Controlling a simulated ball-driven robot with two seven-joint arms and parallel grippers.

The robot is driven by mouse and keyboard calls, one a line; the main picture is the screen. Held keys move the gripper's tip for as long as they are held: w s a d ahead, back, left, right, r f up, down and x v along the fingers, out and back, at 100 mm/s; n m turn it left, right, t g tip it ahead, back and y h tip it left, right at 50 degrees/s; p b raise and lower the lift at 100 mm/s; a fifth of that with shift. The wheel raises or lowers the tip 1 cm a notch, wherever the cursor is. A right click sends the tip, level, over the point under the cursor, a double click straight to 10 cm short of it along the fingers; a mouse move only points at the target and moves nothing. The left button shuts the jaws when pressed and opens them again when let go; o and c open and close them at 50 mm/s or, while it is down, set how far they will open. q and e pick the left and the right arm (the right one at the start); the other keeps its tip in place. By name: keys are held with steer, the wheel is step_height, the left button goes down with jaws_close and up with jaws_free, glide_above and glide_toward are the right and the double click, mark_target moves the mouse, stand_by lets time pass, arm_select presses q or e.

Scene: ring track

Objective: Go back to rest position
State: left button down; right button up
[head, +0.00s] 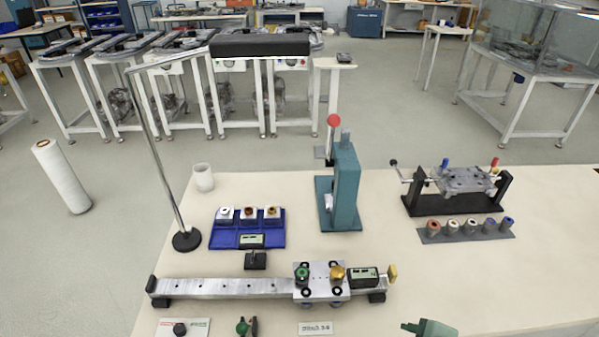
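Neither of my grippers can be made out in the head view. A metal rail (225,286) lies along the front of the cream table (450,265). A silver carriage plate (321,293) sits at its right part, with a green knob (302,273), a brass knob (337,272) and black rollers. A small digital gauge (363,278) is beside the carriage. A teal press (343,190) with a red-knobbed lever stands upright behind the rail.
A blue tray (248,239) with several small parts lies left of the press. A lamp post (160,150) rises from a black base. A black-stand fixture (463,184) and a strip of colored rings (467,230) are right. A teal object (430,328) is cut off at the bottom edge.

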steer(key=s+d+r+m+h, duration=0.3)
steer(key=s+d+m+h, duration=0.25)
steer(key=d, duration=0.35)
steer(key=s+a+f+m+g+y, duration=0.1)
steer(key=s+a+f, duration=0.1)
steer(key=f, duration=1)
steer(key=s+a+f+m+g+y, duration=0.1)
steer(key=s+a+f, duration=0.1)
steer(key=f, duration=1.1)
steer(key=s+f+m+g+y, duration=0.1)
steer(key=s+f+m+g, duration=0.1)
steer(key=s+f, duration=1.4)
steer(key=s+g, duration=0.1)
steer(key=s, duration=0.3)
steer(key=shift+d+m, duration=0.15)
steer(key=shift+m, duration=0.2)
